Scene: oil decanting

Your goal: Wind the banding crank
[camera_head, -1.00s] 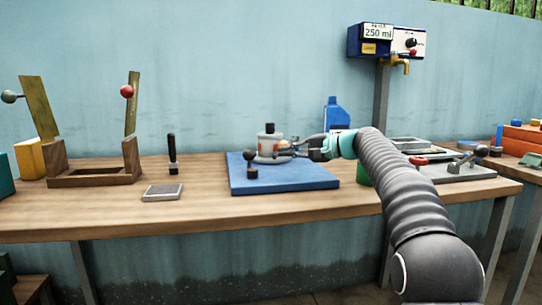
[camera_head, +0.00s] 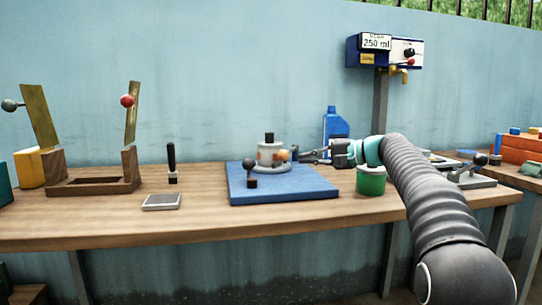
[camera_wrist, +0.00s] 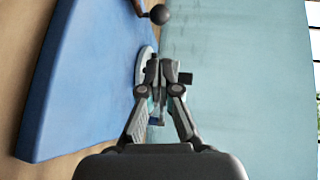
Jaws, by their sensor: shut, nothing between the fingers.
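A grey and white turntable device (camera_head: 269,150) with a black top stands on a blue mat (camera_head: 285,190). An orange knob (camera_head: 284,155) sits at its right side. A short post with a dark ball knob (camera_head: 248,164) stands at the mat's front left. A dark ball (camera_wrist: 160,14) and part of a pale disc (camera_wrist: 146,62) show in the wrist view. Which part is the banding crank, I cannot tell for sure. My gripper (camera_head: 303,155) is just right of the device, shut and empty. In the wrist view, my gripper's fingers (camera_wrist: 161,72) meet and hide part of the disc.
A green can (camera_head: 371,182) stands right of the mat, close below my arm. A blue jug (camera_head: 335,122) is behind. A grey plate (camera_head: 162,201), a dark upright handle (camera_head: 172,162) and a wooden frame (camera_head: 90,187) are to the left. Bare bench lies in front.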

